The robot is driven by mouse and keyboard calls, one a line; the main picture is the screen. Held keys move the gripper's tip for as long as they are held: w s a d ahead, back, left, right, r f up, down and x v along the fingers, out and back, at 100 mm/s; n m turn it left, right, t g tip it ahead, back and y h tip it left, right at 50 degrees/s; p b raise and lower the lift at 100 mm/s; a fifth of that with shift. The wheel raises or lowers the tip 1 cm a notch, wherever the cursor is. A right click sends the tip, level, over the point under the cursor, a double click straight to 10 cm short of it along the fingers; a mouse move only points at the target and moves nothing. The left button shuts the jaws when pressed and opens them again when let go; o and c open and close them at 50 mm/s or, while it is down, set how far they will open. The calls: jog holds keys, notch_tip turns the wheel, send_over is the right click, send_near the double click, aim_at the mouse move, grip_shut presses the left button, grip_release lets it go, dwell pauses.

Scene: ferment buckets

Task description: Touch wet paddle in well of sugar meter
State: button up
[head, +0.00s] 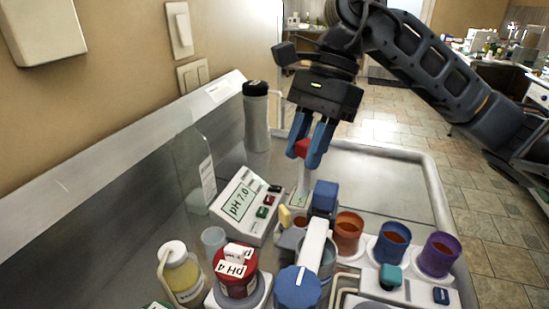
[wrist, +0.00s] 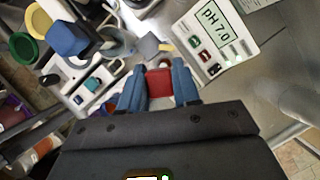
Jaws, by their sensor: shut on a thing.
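My gripper (head: 308,150) is shut on a red block-like handle (head: 302,148), above the steel counter behind the bottles and cups. The wrist view shows the same red piece (wrist: 159,82) squeezed between the blue fingertips. I take it to be the paddle's handle; whether its lower end is wet cannot be told. A pale flat piece (head: 299,194) shows below it, and I cannot tell if the two are joined. A white meter (head: 246,205) reads "pH 7.0"; it also shows in the wrist view (wrist: 216,35). No device can be surely read as the sugar meter.
Orange (head: 348,232), blue (head: 392,241) and purple (head: 439,252) cups stand in a white rack at the right front. A "pH 4" bottle (head: 235,270) and a yellow-liquid bottle (head: 182,275) stand at the left front. A tall grey bottle (head: 257,120) stands behind. The right back counter is clear.

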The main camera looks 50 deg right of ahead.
aim_at(303, 195)
jog(key=shift+f+b, duration=0.35)
jog(key=shift+f, duration=1.9)
jog(key=shift+f+b, duration=0.7)
jog(key=shift+b, duration=0.55)
jog(key=shift+b, duration=0.65)
jog(key=shift+f+b, duration=0.5)
jog(key=shift+b, duration=0.35)
jog(key=shift+r, duration=0.15)
jog(key=shift+r+p, duration=0.4)
jog(key=shift+r, duration=2.5)
